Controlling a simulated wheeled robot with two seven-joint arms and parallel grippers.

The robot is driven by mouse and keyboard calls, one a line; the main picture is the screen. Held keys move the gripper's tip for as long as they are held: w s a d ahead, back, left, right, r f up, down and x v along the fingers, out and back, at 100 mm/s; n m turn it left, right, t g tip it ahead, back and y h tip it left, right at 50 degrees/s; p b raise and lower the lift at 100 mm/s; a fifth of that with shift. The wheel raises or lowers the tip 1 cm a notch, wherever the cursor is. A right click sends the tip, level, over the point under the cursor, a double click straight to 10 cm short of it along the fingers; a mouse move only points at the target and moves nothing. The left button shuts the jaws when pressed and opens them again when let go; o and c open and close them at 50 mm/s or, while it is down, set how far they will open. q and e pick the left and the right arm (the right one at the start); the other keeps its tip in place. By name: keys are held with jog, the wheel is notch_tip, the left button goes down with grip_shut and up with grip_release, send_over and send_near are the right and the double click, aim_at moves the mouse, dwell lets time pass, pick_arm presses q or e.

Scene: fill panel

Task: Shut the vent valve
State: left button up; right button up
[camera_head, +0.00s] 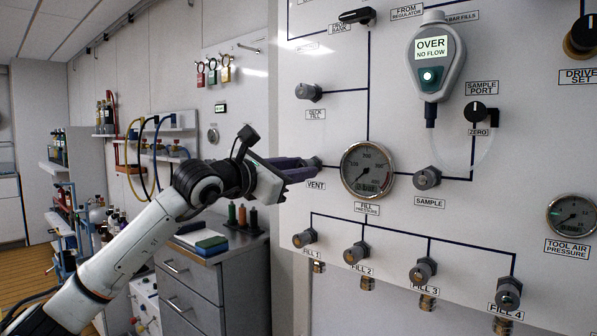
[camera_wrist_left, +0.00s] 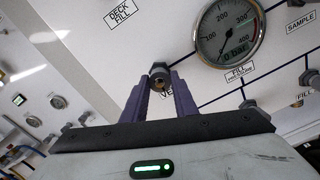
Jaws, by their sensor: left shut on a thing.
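The vent valve is a small grey knob on the white panel, just above the VENT label (camera_head: 316,184) in the head view. In the left wrist view the vent knob (camera_wrist_left: 160,73) shows between the tips of my left gripper (camera_wrist_left: 161,85). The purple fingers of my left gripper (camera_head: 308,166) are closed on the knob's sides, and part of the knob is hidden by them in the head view. The fill pressure gauge (camera_head: 367,169) is right of the knob; in the left wrist view the gauge (camera_wrist_left: 229,32) reads near 0 bar. My right gripper is not in view.
The deck fill knob (camera_head: 309,91) is above the vent knob, and the sample knob (camera_head: 427,178) is to its right. Several fill knobs run along below, such as the FILL 1 knob (camera_head: 305,238). A grey drawer cabinet (camera_head: 205,285) stands below my left arm. A handheld analyzer (camera_head: 435,62) reads "OVER NO FLOW".

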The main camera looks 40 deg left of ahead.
pick_arm(q)
jog(key=m+p, duration=0.3)
jog(key=m, duration=1.9)
jog(key=shift+r+m, duration=0.15)
jog(key=shift+m, duration=0.25)
jog(key=m+p, duration=0.1)
jog(key=m, duration=0.2)
jog(key=shift+m+p, duration=0.3)
jog(key=shift+p, duration=0.05)
jog(key=m+p, duration=0.1)
jog(key=m, duration=0.2)
jog(key=shift+m, duration=0.3)
jog(key=m+p, duration=0.1)
jog(key=m, duration=0.1)
jog(key=shift+m, duration=0.3)
jog(key=shift+d+m+p, duration=0.1)
jog(key=shift+m+p, duration=0.5)
jog(key=shift+m, duration=0.6)
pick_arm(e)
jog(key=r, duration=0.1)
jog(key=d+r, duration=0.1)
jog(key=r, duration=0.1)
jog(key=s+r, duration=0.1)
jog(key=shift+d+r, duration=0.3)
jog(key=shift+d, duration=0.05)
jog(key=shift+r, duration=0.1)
